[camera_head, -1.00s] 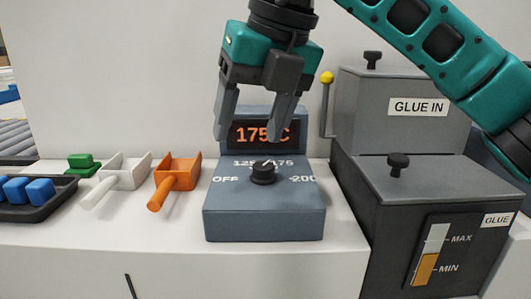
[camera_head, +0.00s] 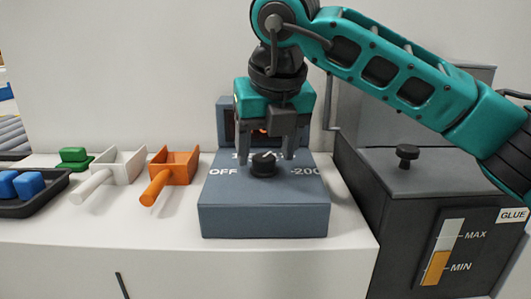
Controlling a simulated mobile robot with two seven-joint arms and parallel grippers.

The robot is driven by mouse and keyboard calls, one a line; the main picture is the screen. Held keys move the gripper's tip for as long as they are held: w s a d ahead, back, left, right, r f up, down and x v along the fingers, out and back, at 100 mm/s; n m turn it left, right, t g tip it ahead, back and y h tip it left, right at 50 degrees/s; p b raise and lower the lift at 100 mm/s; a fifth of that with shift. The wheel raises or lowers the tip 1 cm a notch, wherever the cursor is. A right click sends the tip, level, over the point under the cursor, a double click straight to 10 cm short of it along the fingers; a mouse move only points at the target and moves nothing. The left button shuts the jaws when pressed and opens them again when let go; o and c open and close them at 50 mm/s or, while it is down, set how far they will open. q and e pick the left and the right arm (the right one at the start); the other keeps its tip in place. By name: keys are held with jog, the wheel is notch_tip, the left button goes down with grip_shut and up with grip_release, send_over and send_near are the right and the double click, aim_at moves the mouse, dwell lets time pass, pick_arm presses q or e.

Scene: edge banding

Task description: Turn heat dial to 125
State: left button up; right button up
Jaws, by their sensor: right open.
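The heat control box (camera_head: 264,215) is blue-grey and sits on the white counter. Its black round heat dial (camera_head: 263,164) is on the sloped top, with OFF at the left and 200 at the right. The upper markings are mostly covered by my gripper. The display (camera_head: 229,128) behind is largely hidden; only a bit of orange shows. My right gripper (camera_head: 265,158) points down over the box, open, with one finger on each side of the dial, at or just behind it. I cannot tell whether the fingers touch it. My left gripper is not in view.
An orange scoop (camera_head: 174,168) and a white scoop (camera_head: 118,167) lie left of the box. A green block (camera_head: 74,155) and a dark tray (camera_head: 45,199) with blue blocks are further left. The dark glue machine (camera_head: 440,200) stands close at the right.

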jog(key=shift+w+f, duration=0.15)
jog(key=shift+f, duration=0.25)
jog(key=shift+a, duration=0.1)
jog(key=c, duration=1.1)
jog(key=shift+o, duration=0.2)
